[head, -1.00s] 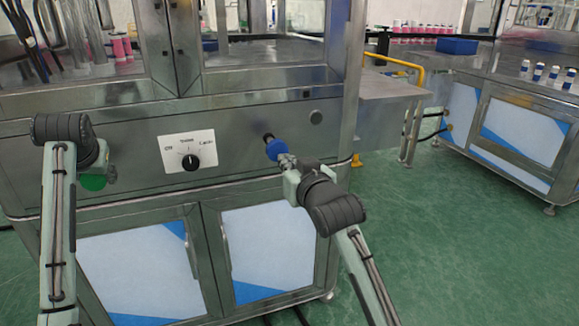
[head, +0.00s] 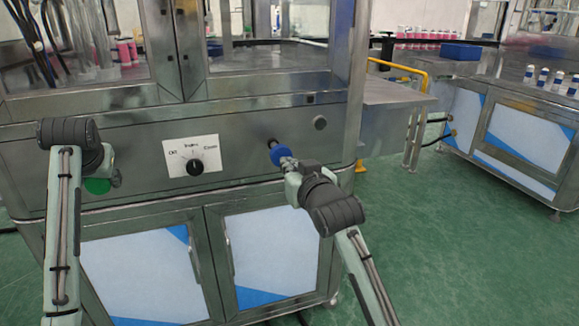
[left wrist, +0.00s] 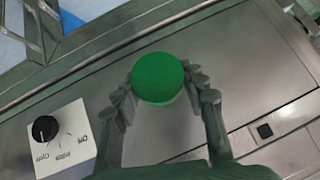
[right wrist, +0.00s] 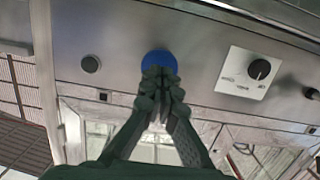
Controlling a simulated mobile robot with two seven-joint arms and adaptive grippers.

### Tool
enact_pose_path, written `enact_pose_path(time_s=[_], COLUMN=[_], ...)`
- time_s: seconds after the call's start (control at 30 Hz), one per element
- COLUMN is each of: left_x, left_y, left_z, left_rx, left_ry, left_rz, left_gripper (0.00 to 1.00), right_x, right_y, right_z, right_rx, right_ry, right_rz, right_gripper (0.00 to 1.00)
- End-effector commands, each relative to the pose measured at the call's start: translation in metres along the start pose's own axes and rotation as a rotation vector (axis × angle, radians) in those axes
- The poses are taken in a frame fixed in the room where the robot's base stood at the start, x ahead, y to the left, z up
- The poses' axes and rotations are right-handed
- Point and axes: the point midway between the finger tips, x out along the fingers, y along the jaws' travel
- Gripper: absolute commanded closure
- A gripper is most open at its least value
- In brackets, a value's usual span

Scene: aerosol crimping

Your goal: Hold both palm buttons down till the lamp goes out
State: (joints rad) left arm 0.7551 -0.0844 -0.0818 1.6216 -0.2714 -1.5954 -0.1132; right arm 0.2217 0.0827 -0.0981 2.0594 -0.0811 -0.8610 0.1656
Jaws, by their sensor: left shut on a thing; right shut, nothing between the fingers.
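The green palm button (head: 97,186) is at the left of the machine's front panel, partly behind my left arm. In the left wrist view my left gripper (left wrist: 160,88) has a finger on each side of the green button (left wrist: 157,76), shut on it. The blue palm button (head: 280,155) is on a dark stem at the panel's right. My right gripper (head: 288,163) is shut and empty, its fingertips at the blue button. In the right wrist view they overlap the lower edge of the blue button (right wrist: 159,60); I cannot tell how far it is pressed. I see no clearly lit lamp.
A white plate with a black selector dial (head: 194,167) sits between the buttons. A dark round fitting (head: 320,122) is right of the blue button. A yellow rail (head: 424,78) and a second machine stand at the right. Green floor is free in front of it.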

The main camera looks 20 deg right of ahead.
Motion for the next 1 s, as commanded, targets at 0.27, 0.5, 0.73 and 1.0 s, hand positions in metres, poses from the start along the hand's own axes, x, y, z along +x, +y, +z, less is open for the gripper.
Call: enact_pose_path(time_s=[0.27,0.5,0.73,1.0], left_x=[-0.001,-0.001,-0.001,-0.001], left_y=[0.000,0.000,0.000,0.000], left_z=[-0.001,-0.001,-0.001,-0.001], left_rx=[0.000,0.000,0.000,0.000], left_ry=[0.003,0.003,0.003,0.003], left_rz=[0.000,0.000,0.000,-0.001], left_gripper=[0.87,0.87,0.87,0.87], right_x=[0.005,0.009,0.014,0.018], right_y=[0.000,0.000,0.000,0.000], right_z=[-0.001,-0.001,-0.002,-0.003], right_rx=[0.000,0.000,0.000,0.000], right_ry=[-0.001,0.000,0.000,0.000], right_rz=[0.000,0.000,0.000,0.000], right_gripper=[1.00,1.00,1.00,1.00])
